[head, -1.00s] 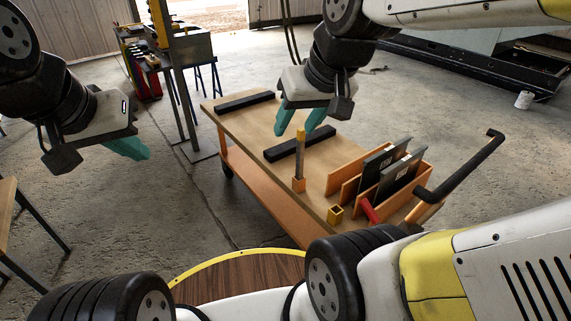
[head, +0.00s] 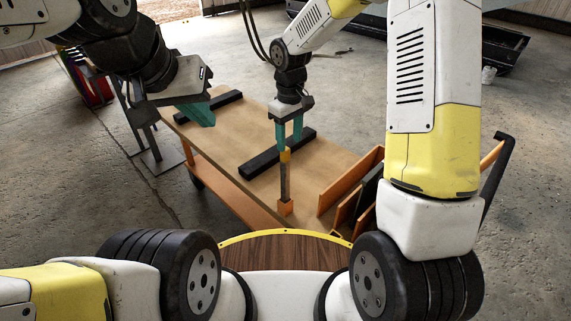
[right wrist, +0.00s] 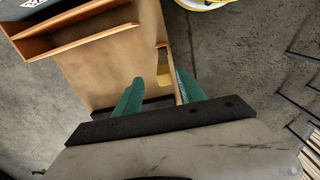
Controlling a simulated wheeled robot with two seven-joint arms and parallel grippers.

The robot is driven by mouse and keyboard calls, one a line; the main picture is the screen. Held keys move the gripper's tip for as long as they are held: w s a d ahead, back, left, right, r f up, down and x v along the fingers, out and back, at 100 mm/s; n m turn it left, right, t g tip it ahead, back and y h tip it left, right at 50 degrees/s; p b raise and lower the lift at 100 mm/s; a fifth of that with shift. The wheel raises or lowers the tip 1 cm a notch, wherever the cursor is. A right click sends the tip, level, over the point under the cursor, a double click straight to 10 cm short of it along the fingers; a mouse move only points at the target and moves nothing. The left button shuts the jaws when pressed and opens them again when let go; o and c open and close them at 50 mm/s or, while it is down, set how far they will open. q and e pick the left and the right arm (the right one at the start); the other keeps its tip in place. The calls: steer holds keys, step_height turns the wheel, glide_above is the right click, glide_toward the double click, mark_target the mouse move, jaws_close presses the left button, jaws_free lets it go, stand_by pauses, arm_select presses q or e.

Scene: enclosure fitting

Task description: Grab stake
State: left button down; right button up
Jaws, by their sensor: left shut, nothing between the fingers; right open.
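The stake (head: 285,182) is a thin dark upright rod with a yellow top, standing in a small orange socket (head: 285,207) on the cart. My right gripper (head: 289,143) is open, teal fingers pointing down, directly above the yellow top in the head view. The fingertips are at about the height of the top; I cannot tell whether they touch it. In the right wrist view a yellow piece (right wrist: 163,80), likely the stake's top, shows between the spread fingers. My left gripper (head: 200,116) is shut and empty, off to the left over the cart's far end.
The wooden cart top (head: 225,130) carries two black bars (head: 277,154). An orange rack (head: 350,183) with dark panels stands right of the stake, partly hidden by my right arm. The cart's black handle (head: 497,165) rises at the right.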

mark_target(285, 161)
steer(key=shift+w+a+f, duration=0.1)
steer(key=shift+a+f, duration=0.15)
steer(key=shift+f, duration=0.25)
steer(key=shift+w+a+f, duration=0.1)
steer(key=shift+a+f, duration=0.1)
steer(key=shift+f, duration=0.25)
step_height(285, 161, down, 7)
steer(key=shift+w+a+f, duration=0.1)
steer(key=shift+a+f, duration=0.05)
steer(key=shift+f, duration=0.05)
jaws_close()
stand_by(0.8)
